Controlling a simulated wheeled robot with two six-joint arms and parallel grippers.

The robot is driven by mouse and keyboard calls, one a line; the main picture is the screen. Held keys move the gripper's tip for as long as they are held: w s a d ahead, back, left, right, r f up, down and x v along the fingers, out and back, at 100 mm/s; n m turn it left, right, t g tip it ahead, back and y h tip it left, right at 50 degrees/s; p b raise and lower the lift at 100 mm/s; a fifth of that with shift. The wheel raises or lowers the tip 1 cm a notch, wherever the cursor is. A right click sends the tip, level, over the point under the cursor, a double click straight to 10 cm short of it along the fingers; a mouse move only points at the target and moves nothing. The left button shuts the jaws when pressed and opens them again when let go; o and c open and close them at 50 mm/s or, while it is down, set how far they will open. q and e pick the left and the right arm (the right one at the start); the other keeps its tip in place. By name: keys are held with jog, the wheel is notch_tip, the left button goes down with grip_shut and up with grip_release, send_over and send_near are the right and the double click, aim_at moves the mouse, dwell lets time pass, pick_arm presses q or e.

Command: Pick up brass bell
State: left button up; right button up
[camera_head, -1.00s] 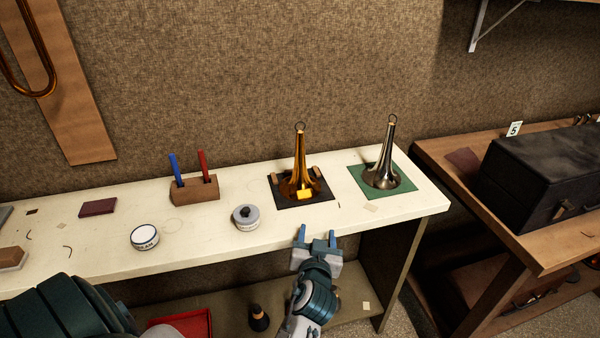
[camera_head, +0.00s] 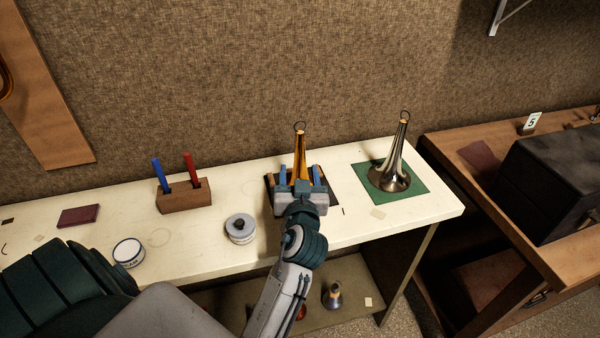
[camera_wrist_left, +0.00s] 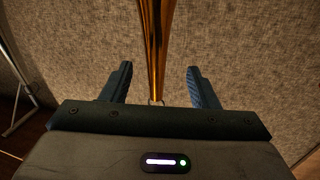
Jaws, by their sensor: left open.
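The brass bell (camera_head: 300,150) stands upright, narrow end up with a ring on top, on a dark mat (camera_head: 331,199) on the white bench. My left gripper (camera_head: 301,176) is open, with one blue finger on each side of the bell in the head view. The gripper hides the bell's flared lower part. In the left wrist view the brass tube (camera_wrist_left: 155,50) runs between the two spread fingers (camera_wrist_left: 160,85), with a gap visible on both sides. My right gripper is not in view.
A silver bell (camera_head: 395,165) stands on a green mat (camera_head: 416,193) to the right. A black case (camera_head: 560,190) sits on the right-hand table.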

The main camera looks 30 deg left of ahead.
aim_at(300, 157)
pick_arm(q)
jog(key=x, duration=0.3)
jog(key=shift+w+f+p, duration=0.1)
jog(key=shift+p, duration=0.25)
jog(key=shift+w+a, duration=0.2)
jog(key=shift+w+a+r+p, duration=0.3)
jog(key=shift+w+r+p, duration=0.3)
jog(key=shift+w+p, duration=0.4)
jog(key=shift+p+x, duration=0.55)
jog(key=shift+x, duration=0.5)
jog(key=shift+w+a+f, duration=0.25)
jog(key=shift+f, duration=0.1)
jog(key=shift+c, duration=0.2)
grip_shut()
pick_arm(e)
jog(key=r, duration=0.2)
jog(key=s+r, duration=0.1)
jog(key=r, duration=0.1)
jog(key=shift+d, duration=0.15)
